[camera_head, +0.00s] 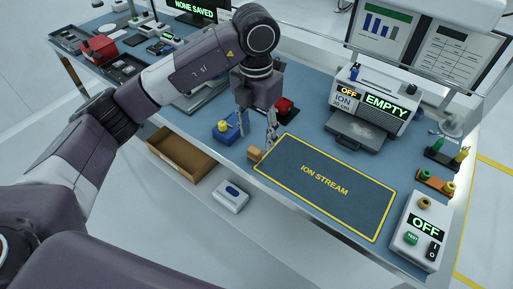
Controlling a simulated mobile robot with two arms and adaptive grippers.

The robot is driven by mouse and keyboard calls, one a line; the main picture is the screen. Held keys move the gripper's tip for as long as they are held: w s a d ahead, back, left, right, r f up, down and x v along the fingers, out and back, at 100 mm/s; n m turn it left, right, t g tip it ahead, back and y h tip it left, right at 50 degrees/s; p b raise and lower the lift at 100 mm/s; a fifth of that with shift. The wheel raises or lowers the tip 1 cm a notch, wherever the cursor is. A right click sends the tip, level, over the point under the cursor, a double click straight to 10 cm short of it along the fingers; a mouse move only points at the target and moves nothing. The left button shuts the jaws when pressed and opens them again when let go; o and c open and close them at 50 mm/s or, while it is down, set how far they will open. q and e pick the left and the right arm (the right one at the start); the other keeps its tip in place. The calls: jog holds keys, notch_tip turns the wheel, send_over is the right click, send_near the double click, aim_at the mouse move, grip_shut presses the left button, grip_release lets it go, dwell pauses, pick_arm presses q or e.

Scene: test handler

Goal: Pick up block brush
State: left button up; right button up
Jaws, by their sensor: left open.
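A small tan block (254,153), which looks like the block brush, lies on the blue bench top near its front edge. It sits beside the left corner of the yellow-edged ION STREAM mat (345,194). My left gripper (256,135) points down with its fingers apart, and nothing shows between them. In the picture its fingertips are just above the tan block; the exact height gap is hard to tell. Bristles are too small to make out. My right gripper is not in view.
A blue block with a yellow top (226,133) stands left of the gripper, and a red item (285,106) is behind it. The ioniser box (372,100) reads EMPTY. A switch box (418,232) reads OFF. An open brown drawer (181,156) juts out below the front edge. The mat is clear.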

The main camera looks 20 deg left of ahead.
aim_at(254, 149)
pick_arm(q)
jog(key=shift+a+f, duration=0.3)
jog(key=shift+s+f+p, duration=0.1)
jog(key=shift+f+p, duration=0.35)
jog(key=shift+f, duration=0.4)
notch_tip(254, 149, down, 4)
jog(key=shift+a+f+p, duration=0.1)
jog(key=shift+f+p, duration=0.05)
jog(key=shift+p, duration=0.9)
jog(key=shift+f, duration=0.45)
jog(key=shift+c, duration=1.1)
jog(key=c, duration=0.9)
